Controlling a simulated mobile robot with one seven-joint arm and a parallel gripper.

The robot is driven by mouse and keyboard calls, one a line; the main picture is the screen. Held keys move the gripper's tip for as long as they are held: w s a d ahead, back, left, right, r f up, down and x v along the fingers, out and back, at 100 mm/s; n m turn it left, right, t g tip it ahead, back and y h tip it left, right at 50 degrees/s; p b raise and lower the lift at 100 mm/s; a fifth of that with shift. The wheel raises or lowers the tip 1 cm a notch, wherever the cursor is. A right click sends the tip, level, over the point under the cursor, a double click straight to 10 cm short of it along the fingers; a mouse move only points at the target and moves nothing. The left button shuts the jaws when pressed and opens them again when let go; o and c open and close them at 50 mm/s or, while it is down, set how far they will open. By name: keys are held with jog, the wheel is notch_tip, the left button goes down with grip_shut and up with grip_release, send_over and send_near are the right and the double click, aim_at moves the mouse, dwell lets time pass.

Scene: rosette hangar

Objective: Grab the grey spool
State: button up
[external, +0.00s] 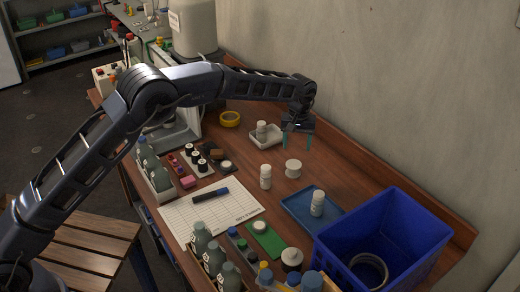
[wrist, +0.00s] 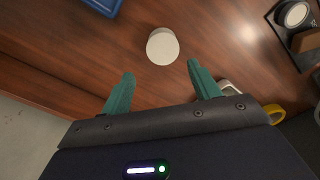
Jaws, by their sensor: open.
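A short, round, pale grey-white spool (external: 293,168) stands on the wooden table, below and just in front of my gripper (external: 297,146). In the wrist view the spool (wrist: 162,46) shows from above as a pale disc. It lies beyond the teal fingertips and roughly centred between them. My gripper (wrist: 161,70) is open, with nothing between its fingers, and is above the table, apart from the spool. The spool is fully visible in both views.
A white bottle (external: 265,177) stands close left of the spool. A white tray (external: 276,142) holding a jar is behind-left, near my gripper. A blue tray (external: 296,214) with a bottle and a blue crate (external: 408,225) are nearer the front. The wall edge runs along the right.

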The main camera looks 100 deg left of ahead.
aim_at(294, 164)
jog(key=f, duration=1)
jog(key=shift+s+f, duration=0.15)
jog(key=shift+s, duration=0.1)
jog(key=shift+c, duration=0.2)
jog(key=c, duration=0.7)
